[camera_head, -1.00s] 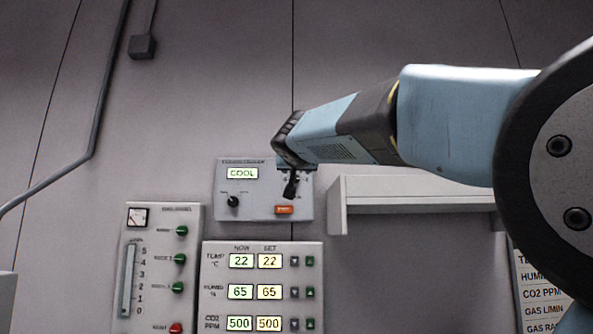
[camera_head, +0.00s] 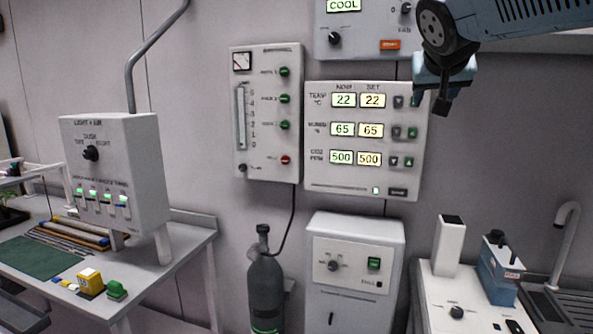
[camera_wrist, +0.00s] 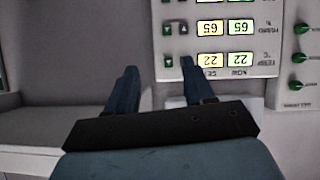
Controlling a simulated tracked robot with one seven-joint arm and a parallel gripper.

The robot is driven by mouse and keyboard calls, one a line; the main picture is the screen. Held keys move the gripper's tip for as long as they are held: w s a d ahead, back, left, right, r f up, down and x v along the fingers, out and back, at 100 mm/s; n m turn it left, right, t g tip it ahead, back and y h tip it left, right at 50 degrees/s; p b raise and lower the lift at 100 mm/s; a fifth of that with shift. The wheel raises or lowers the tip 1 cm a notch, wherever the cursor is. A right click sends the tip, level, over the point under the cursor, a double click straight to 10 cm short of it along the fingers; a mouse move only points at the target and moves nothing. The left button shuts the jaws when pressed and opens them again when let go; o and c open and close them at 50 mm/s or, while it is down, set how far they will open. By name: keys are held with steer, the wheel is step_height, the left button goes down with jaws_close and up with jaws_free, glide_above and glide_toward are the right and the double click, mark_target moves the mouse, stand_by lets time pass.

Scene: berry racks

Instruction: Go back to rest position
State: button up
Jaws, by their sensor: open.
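My gripper (camera_head: 443,92) hangs at the upper right of the head view, pointing down in front of the right edge of the climate panel. In the wrist view its two blue fingers (camera_wrist: 160,82) are spread apart with nothing between them. The climate panel (camera_head: 318,176) is on the wall with lit readouts of 22, 65 and 500. It also shows upside down in the wrist view (camera_wrist: 273,42). The thermostat box (camera_head: 362,42) above it reads COOL and is cut by the top edge.
A panel with a gauge and several buttons (camera_head: 262,165) is left of the climate panel. Below stand a white cabinet (camera_head: 395,250) and a dark gas cylinder (camera_head: 265,285). A workbench (camera_head: 190,262) with a light control box (camera_head: 150,175) is at left; a sink (camera_head: 570,305) is at right.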

steer(key=s+a+f+n+g+y, duration=0.1)
steer(key=s+f+g+y, duration=0.1)
steer(key=s+f, duration=0.6)
steer(key=s+a+f+n+g+y, duration=0.1)
steer(key=s+a+f+g+y, duration=0.1)
steer(key=s+f, duration=0.7)
step_height(320, 180, down, 8)
steer(key=shift+a+r+n+g, duration=0.2)
steer(key=shift+r+n+g, duration=0.1)
steer(key=shift+g, duration=0.6)
